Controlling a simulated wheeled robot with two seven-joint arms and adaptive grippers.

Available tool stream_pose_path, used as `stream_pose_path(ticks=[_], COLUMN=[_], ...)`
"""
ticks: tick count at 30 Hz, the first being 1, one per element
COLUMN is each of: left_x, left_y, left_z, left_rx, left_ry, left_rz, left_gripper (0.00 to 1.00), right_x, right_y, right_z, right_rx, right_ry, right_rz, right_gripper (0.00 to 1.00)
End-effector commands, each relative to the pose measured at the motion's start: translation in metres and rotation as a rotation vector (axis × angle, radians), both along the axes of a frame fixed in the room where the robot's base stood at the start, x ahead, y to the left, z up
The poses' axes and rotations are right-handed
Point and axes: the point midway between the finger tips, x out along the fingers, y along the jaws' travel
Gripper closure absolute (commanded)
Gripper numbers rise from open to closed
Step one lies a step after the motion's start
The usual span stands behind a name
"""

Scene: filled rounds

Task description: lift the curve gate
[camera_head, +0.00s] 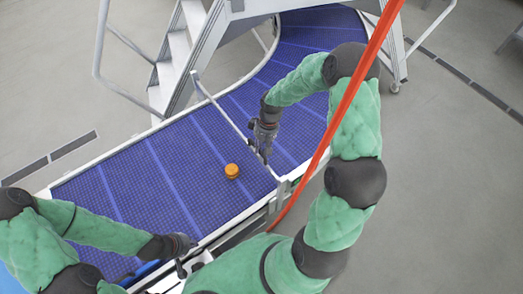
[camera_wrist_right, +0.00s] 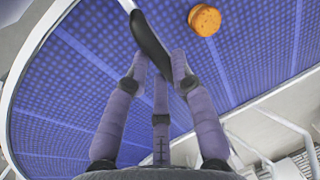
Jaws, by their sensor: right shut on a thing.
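The curve gate (camera_head: 224,117) is a thin grey bar running slantwise across the blue conveyor belt (camera_head: 130,185), from the far rail to a post at the near rail. My right gripper (camera_head: 263,157) is over the belt near the bar's near end, shut on it. In the right wrist view its fingers (camera_wrist_right: 165,68) close around a dark bar-like piece (camera_wrist_right: 150,38). How high the bar stands above the belt is hard to tell. My left gripper (camera_head: 183,258) is at the belt's near edge, away from the gate; its opening is unclear.
An orange round item (camera_head: 232,171) sits on the belt left of the gate; it also shows in the right wrist view (camera_wrist_right: 205,19). Grey metal stairs (camera_head: 180,55) stand beyond the belt. A red cable (camera_head: 345,105) hangs in front of my right arm. Belt left of the item is clear.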

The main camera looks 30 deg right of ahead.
Motion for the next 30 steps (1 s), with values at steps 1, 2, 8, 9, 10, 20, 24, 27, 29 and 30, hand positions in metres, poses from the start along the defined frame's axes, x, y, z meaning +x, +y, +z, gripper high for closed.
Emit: stream_pose_path(ticks=[1,2,8,9,10,20,24,27,29,30], left_x=[0.000,0.000,0.000,0.000,0.000,0.000,0.000,0.000,0.000,0.000], left_y=[0.000,0.000,0.000,0.000,0.000,0.000,0.000,0.000,0.000,0.000], left_z=[0.001,0.000,0.000,0.000,0.000,0.000,0.000,0.000,0.000,0.000], left_rx=[0.000,0.000,0.000,0.000,0.000,0.000,0.000,0.000,0.000,0.000], left_ry=[0.000,0.000,0.001,0.001,0.001,0.000,0.000,0.000,0.000,0.000], left_rz=[0.000,0.000,0.000,0.000,0.000,0.000,0.000,0.000,0.000,0.000], left_gripper=[1.00,1.00,1.00,1.00,1.00,1.00,1.00,1.00,1.00,1.00], right_x=[0.001,0.001,0.001,0.001,0.001,0.000,0.001,0.002,0.002,0.002], right_y=[-0.001,-0.001,-0.001,-0.001,-0.001,0.000,-0.001,-0.004,-0.005,-0.007], right_z=[0.003,0.003,0.002,0.002,0.002,0.001,0.005,0.016,0.025,0.033], right_rx=[-0.001,-0.001,-0.001,-0.001,-0.001,0.000,-0.001,-0.002,-0.002,-0.003], right_ry=[-0.003,-0.003,-0.003,-0.003,-0.003,-0.001,-0.002,-0.005,-0.005,-0.006], right_rz=[-0.001,-0.001,-0.002,-0.002,-0.002,-0.001,-0.001,-0.003,-0.003,-0.003], right_gripper=[1.00,1.00,1.00,1.00,0.67,0.51,0.51,0.51,0.51,0.51])
